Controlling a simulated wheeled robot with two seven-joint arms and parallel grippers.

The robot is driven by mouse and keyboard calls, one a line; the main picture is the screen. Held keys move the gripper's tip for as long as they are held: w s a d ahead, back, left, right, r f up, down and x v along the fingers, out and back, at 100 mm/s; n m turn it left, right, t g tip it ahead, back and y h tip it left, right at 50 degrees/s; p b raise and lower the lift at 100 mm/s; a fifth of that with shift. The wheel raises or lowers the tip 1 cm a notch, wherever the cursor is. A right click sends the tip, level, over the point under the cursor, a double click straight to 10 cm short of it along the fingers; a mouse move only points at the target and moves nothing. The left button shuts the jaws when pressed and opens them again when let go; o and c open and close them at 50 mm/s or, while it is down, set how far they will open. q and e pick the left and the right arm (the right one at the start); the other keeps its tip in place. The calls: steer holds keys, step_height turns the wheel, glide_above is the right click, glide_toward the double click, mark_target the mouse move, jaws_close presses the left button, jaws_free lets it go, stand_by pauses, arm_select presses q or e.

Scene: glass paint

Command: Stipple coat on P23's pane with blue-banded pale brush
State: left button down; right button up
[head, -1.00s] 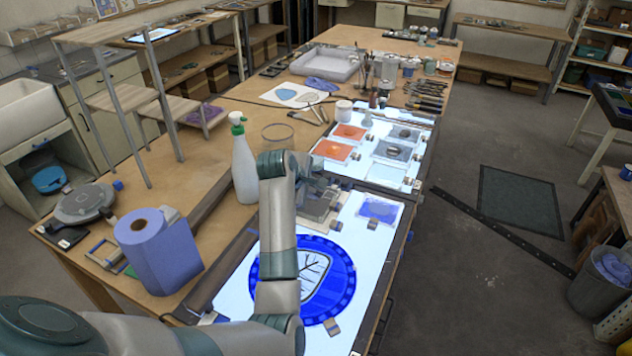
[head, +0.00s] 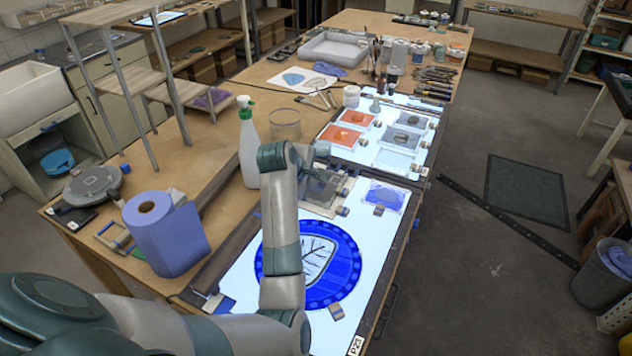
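The label P23 (head: 355,345) is at the near right corner of the lit light table (head: 372,238). On that table lies a round blue-rimmed pane (head: 345,262) with a pale centre and dark branching lines. My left arm crosses in front of its left part. My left gripper (head: 318,172) is beyond the pane, near a dark grey plate. The forearm hides most of it, so its fingers and anything held cannot be made out. My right gripper is not in view. I cannot pick out the blue-banded pale brush; several slim tools (head: 434,84) lie at the table's far right.
A white spray bottle (head: 248,150) and a blue paper roll (head: 165,235) stand left of the light table. A glass jar (head: 286,124) stands behind my forearm. Orange panes (head: 340,136) lie on a second lit panel. Small banded blocks (head: 336,311) sit around the blue pane.

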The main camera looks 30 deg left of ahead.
arm_select(q)
steer(key=shift+f, duration=0.45)
stand_by(1.6)
steer(key=shift+r, duration=1.1)
steer(key=shift+w, duration=0.15)
steer(key=w, duration=0.6)
steer(key=shift+w+a, duration=0.2)
steer(key=shift+w, duration=0.1)
steer(key=shift+f, duration=0.8)
steer(key=shift+f, duration=0.35)
stand_by(1.4)
